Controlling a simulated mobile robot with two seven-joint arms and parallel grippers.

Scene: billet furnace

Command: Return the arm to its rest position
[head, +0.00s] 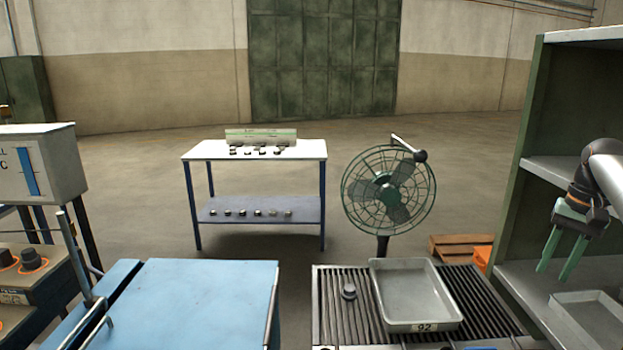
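My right gripper (554,273) hangs at the right of the head view, in front of the green shelf unit (531,150). Its two green fingers point down and stand apart, with nothing between them. It is above and to the left of a grey tray (592,318) on the lower shelf and appears clear of it. My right arm (607,175) comes in from the right edge. My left gripper is not in view.
A metal tray marked 92 (415,281) sits on a ribbed grate (465,285), beside a small dark knob-like piece (348,291). A green fan (388,190) stands behind. A blue-topped surface (190,300) is left. A white-topped table (310,150) stands farther back amid open floor.

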